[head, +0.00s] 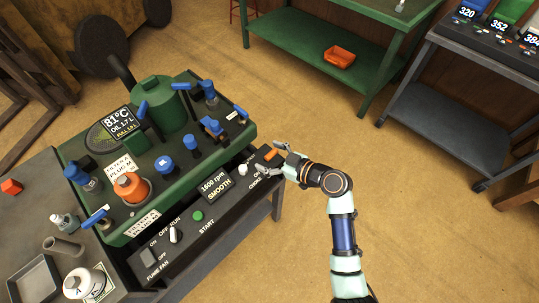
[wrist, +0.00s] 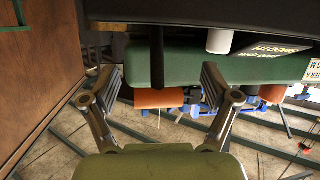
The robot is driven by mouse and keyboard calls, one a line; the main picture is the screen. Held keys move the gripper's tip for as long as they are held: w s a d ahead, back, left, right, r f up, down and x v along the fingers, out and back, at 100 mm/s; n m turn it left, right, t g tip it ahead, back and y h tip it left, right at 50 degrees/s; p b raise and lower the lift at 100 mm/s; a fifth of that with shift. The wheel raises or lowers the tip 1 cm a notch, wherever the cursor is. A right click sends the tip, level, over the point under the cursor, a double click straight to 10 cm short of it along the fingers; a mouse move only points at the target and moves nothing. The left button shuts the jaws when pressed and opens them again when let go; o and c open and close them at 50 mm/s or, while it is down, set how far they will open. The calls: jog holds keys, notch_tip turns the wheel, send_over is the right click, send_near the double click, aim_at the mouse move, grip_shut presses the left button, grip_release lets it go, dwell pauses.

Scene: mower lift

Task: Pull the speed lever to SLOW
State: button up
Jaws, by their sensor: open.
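An orange-handled lever (head: 271,154) stands at the right end of the black control panel (head: 185,248); it appears to be the speed lever. No SLOW marking can be read. In the wrist view, its orange handle (wrist: 160,98) and dark stem show between my fingers. My gripper (head: 270,158) is open at the panel's right end. In the wrist view, my gripper (wrist: 165,85) has one finger on each side of the handle, with visible gaps. I cannot tell how far ahead of the fingertips the handle lies. The panel display (head: 214,187) reads 1500 rpm SMOOTH.
A white knob (head: 243,169) sits left of the lever, beside a CHOKE label. A green START button (head: 198,215) and a white OFF/RUN switch (head: 174,235) are farther left. The green engine deck (head: 185,140) with blue-handled parts lies behind. Open floor lies to the right.

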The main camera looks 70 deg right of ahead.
jog(key=v, duration=1.2)
jog(key=shift+a, duration=0.1)
jog(key=w+a+r+n+g+y+p, duration=0.15)
jog(key=w+a+r, duration=0.25)
jog(key=w+a, duration=0.4)
jog(key=w+a+r+n+g+y+p, duration=0.1)
jog(key=w+a+r+y+p, duration=0.15)
jog(key=w+a, duration=0.55)
jog(key=w+a+r+t+p, duration=0.1)
jog(key=w+a+r+p, duration=0.15)
jog(key=a+r, duration=0.55)
jog(key=w+a+r+p, duration=0.1)
jog(key=w+a+r, duration=0.3)
jog(key=a, duration=0.8)
notch_tip(320, 180, up, 39)
jog(key=p, duration=3.8)
jog(key=shift+s+a, duration=0.3)
jog(key=shift+s, duration=0.05)
